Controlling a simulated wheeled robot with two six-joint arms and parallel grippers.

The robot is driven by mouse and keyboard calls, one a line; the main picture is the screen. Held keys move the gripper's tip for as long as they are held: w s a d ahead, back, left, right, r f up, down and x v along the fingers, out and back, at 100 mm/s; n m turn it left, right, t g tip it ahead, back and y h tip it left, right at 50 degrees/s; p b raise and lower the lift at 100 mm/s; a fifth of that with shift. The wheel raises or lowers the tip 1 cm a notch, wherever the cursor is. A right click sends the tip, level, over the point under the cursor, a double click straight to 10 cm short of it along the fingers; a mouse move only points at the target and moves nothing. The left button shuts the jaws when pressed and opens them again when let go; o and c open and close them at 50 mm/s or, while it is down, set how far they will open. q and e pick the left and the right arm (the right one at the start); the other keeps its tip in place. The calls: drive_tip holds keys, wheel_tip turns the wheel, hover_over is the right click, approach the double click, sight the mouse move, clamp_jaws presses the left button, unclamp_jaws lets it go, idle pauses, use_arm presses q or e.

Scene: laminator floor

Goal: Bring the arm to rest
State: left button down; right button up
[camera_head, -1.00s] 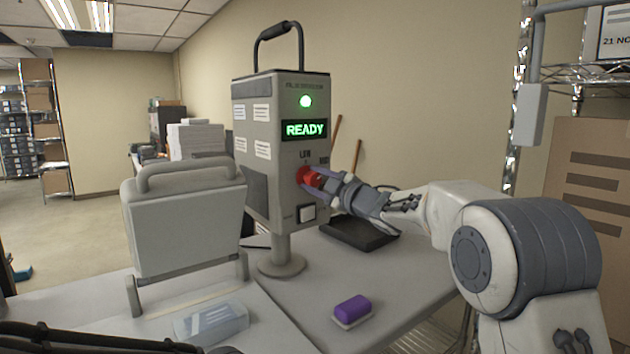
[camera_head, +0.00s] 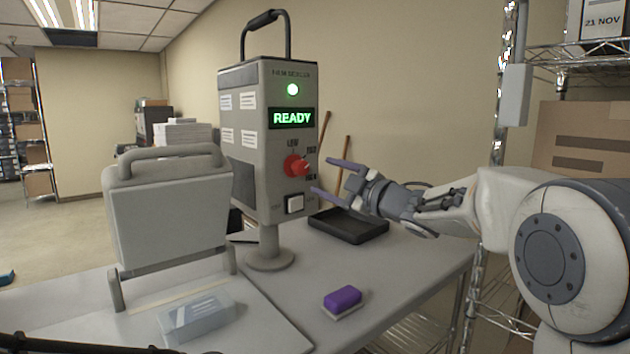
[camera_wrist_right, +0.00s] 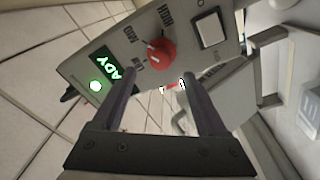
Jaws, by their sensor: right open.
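My right gripper (camera_head: 322,178) is open and empty, its two purple-grey fingers apart and pointing left, just right of the control box. The grey control box (camera_head: 247,150) stands on a post on the table, with a lit green lamp (camera_head: 292,89) and a green READY display (camera_head: 292,118). Its red knob (camera_head: 296,166) is clear of the fingers in the head view. In the right wrist view the red knob (camera_wrist_right: 161,54) shows beyond and between the open fingers (camera_wrist_right: 160,92). My left gripper is not in view.
A grey machine with a handle (camera_head: 170,210) stands on the table at left. A clear box (camera_head: 195,318), a purple block (camera_head: 342,299) and a black tray (camera_head: 349,226) lie on the table (camera_head: 270,300). A wire shelf (camera_head: 590,60) stands at right.

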drive_tip(key=shift+s+d, duration=0.45)
drive_tip(key=shift+s, duration=0.1)
drive_tip(key=s+a+f+m+g+h, duration=0.25)
drive_tip(key=s+f+m+h, duration=0.2)
drive_tip(key=s+f, duration=0.55)
drive_tip(key=s+a+f+m+g+h, duration=0.1)
drive_tip(key=s+f+m+g+h, duration=0.3)
drive_tip(key=s+f+m, duration=0.55)
drive_tip(key=s+d+f+n+g+h, duration=0.1)
drive_tip(key=s+f+g, duration=0.3)
drive_tip(key=s, duration=0.7)
drive_tip(key=s+d+f+n+g+h, duration=0.1)
drive_tip(key=s+f+g, duration=0.3)
drive_tip(key=s+f, duration=0.3)
drive_tip(key=s, duration=0.4)
drive_tip(key=shift+s+f, duration=0.15)
drive_tip(key=shift+f, duration=0.2)
